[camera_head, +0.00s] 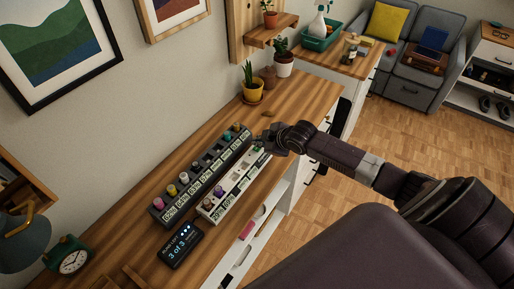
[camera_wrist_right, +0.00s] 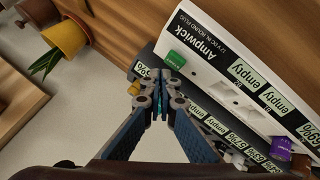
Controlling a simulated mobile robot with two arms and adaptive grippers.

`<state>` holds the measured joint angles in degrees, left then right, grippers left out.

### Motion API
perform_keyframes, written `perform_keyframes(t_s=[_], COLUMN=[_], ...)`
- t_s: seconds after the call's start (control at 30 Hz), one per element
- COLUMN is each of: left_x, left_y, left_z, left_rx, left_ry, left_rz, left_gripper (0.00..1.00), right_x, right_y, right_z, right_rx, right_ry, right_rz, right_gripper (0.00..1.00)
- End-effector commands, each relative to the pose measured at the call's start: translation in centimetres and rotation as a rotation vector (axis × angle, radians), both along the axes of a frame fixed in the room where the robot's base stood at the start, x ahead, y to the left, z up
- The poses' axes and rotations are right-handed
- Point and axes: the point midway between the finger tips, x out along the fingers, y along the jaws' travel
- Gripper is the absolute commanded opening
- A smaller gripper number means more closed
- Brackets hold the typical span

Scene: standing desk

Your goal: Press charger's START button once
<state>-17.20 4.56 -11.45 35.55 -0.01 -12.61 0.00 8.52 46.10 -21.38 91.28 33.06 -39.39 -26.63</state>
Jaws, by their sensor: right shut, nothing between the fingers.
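The white charger (camera_head: 228,198), labelled Ampwick, lies on the wooden desk; it also fills the upper right of the right wrist view (camera_wrist_right: 245,50). A green START button (camera_wrist_right: 187,66) sits at its far end, its lettering too small to read. A dark charger (camera_head: 183,203) lies alongside it, holding several coloured cells. My right gripper (camera_head: 264,141) is over the chargers' far end; its shut, empty fingertips (camera_wrist_right: 164,92) appear just beside the green button in the wrist view. I cannot tell whether they touch it. My left gripper is out of view.
A dark display (camera_head: 181,245) reading "3 of 3" lies near the chargers. A yellow-potted plant (camera_head: 252,88) stands beyond the chargers. The desk's right edge is close to the white charger.

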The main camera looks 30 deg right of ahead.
Motion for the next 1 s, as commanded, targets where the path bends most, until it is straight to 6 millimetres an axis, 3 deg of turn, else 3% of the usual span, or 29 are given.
perform_keyframes(t_s=[1.0], left_x=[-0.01], left_y=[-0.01], left_z=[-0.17], left_rx=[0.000], left_ry=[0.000], left_rz=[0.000], left_gripper=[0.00], right_x=[-0.01], right_y=[0.00], right_z=[-0.88], right_rx=[0.000], right_ry=[0.000], right_rz=[0.000], right_gripper=[0.00])
